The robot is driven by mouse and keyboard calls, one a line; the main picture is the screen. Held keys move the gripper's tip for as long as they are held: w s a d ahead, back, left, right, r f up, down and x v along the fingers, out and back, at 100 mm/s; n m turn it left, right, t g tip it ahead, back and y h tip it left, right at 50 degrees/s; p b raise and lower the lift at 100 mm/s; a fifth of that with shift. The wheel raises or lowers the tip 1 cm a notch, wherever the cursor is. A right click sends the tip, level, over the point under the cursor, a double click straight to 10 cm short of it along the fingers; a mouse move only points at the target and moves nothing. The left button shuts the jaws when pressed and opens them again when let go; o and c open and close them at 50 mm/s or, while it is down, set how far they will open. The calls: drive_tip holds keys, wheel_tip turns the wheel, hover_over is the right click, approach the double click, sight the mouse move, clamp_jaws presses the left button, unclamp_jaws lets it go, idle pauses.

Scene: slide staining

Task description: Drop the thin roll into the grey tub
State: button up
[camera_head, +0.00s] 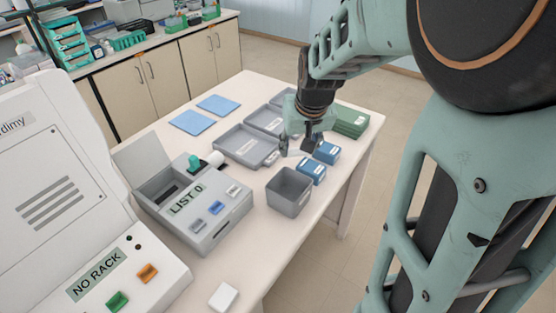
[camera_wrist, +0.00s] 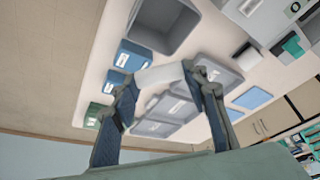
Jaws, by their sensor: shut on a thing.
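My gripper (camera_head: 297,148) is above the table, beyond the grey tub in the head view. In the wrist view, my gripper (camera_wrist: 160,77) is shut on a thin white roll (camera_wrist: 161,75), which lies crosswise between the two fingertips. The roll cannot be made out in the head view. The open grey tub (camera_head: 289,202) stands near the table's right edge and looks empty. In the wrist view the grey tub (camera_wrist: 152,38) is at the top, apart from the held roll.
Two blue boxes (camera_head: 312,172) stand beside the tub, and a green box stack (camera_head: 350,121) lies farther back. Another white roll (camera_head: 216,158) is by the grey machine (camera_head: 200,218). Blue mats (camera_head: 190,122) lie farther left.

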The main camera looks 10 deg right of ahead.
wheel_tip(320, 180, down, 5)
drive_tip(key=shift+f+b, duration=0.2)
drive_tip(key=shift+b, duration=1.05)
drive_tip(key=o, duration=0.8)
drive_tip(key=shift+r, duration=0.1)
wheel_tip(320, 180, up, 10)
drive_tip(key=shift+f, duration=0.1)
